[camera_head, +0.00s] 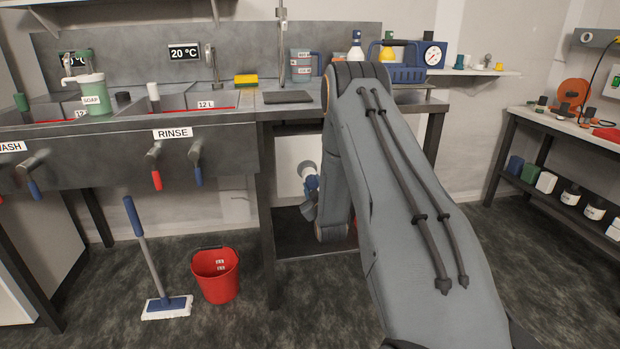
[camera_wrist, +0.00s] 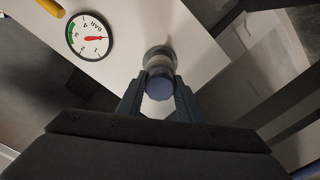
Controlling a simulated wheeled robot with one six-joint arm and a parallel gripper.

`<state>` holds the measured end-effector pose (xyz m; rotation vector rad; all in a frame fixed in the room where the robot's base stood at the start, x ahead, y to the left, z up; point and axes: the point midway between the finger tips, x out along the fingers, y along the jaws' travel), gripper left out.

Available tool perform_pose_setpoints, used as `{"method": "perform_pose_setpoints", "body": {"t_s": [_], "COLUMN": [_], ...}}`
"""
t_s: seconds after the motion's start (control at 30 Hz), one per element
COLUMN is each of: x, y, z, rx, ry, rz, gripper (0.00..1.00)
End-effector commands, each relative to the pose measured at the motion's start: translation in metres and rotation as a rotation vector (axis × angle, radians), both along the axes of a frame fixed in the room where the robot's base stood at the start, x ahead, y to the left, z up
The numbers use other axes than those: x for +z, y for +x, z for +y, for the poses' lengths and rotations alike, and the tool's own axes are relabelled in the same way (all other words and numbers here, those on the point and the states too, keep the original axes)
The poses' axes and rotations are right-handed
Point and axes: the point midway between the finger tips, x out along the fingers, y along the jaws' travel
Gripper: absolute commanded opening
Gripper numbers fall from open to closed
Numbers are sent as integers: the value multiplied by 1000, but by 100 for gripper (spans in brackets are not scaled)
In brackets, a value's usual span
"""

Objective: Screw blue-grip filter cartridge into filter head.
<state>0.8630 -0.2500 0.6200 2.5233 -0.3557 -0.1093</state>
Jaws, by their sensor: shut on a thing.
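The blue-grip filter cartridge (camera_wrist: 159,89) is between the fingers of my gripper (camera_wrist: 158,102) in the wrist view, its round blue end facing the camera. My gripper is shut on it. Beyond the blue grip is a pale band, then the grey, round filter head (camera_wrist: 160,53) on a white panel. Cartridge and head look in line and close together; I cannot tell whether the thread is engaged. In the head view, a blue part (camera_head: 311,183) shows under the bench in front of the white panel (camera_head: 287,170), beside my arm, which hides much of that area.
A pressure gauge (camera_wrist: 89,36) and a yellow handle (camera_wrist: 51,7) are on the white panel. The bench leg (camera_head: 266,220) stands left of my arm. A red bucket (camera_head: 216,274) and a mop (camera_head: 165,305) stand on the floor further left.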

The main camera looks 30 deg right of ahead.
Motion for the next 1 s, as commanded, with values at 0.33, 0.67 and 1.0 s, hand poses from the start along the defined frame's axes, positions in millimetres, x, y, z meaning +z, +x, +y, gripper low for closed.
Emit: {"method": "perform_pose_setpoints", "body": {"t_s": [0.33,0.67,1.0], "x": [0,0,0], "y": [0,0,0], "z": [0,0,0], "rx": [1,1,0], "ry": [420,685,660], "rz": [-120,-197,-190], "gripper": [6,51,53]}}
